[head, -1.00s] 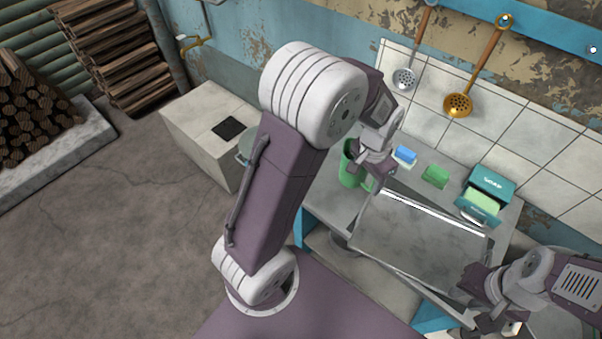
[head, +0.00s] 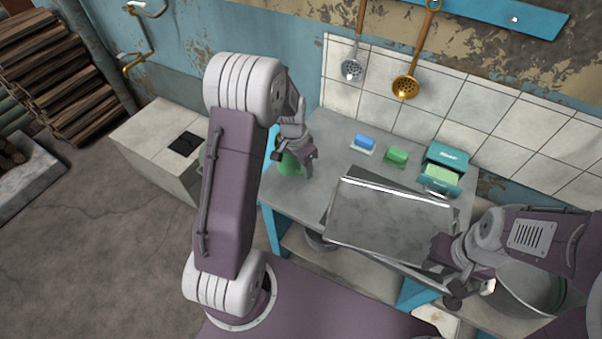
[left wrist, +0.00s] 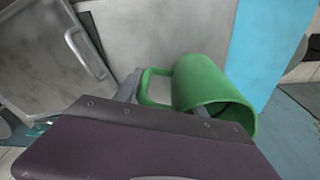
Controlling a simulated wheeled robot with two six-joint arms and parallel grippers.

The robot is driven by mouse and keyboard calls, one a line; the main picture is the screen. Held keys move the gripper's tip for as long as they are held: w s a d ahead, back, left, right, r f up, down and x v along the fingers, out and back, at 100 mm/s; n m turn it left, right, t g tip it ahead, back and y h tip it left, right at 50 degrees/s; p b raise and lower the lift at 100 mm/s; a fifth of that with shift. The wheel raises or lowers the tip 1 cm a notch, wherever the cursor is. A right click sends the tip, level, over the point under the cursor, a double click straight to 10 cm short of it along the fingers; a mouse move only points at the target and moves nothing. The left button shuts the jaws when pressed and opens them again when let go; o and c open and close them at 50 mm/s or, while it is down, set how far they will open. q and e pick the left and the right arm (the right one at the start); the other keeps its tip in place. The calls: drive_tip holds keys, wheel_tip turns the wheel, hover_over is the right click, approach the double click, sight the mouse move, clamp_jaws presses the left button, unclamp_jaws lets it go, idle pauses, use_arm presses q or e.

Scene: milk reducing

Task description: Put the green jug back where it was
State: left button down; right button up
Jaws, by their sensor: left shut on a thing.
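The green jug (head: 289,166) is at the left end of the grey counter in the head view, partly hidden by my left gripper (head: 302,158). The left wrist view shows the jug (left wrist: 200,82) large, with its handle to the left and its open rim at the lower right. My left gripper (left wrist: 165,100) is shut on the jug. I cannot tell whether the jug's base touches the counter. My right gripper (head: 442,278) hangs near the counter's front right; its jaw opening is unclear.
A large metal pot (head: 530,285) stands at the right. Ladles (head: 405,87) hang on the tiled wall.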

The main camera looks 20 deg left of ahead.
sight(301, 173)
use_arm(q)
drive_tip(key=shift+f, duration=1.95)
drive_tip(key=shift+f, duration=0.15)
drive_tip(key=c, duration=0.7)
unclamp_jaws()
wheel_tip(301, 173, up, 12)
drive_tip(key=s, duration=0.2)
drive_tip(key=s+d+n, duration=0.1)
drive_tip(key=s+d, duration=0.1)
drive_tip(key=s, duration=0.2)
drive_tip(key=s+d+f+n, duration=0.1)
drive_tip(key=s+d+n, duration=0.1)
drive_tip(key=s, duration=0.3)
drive_tip(key=s+d+f+n+p, duration=0.1)
drive_tip(key=s, duration=0.4)
drive_tip(key=shift+s+d+n, duration=0.15)
drive_tip(key=shift+d+n, duration=0.25)
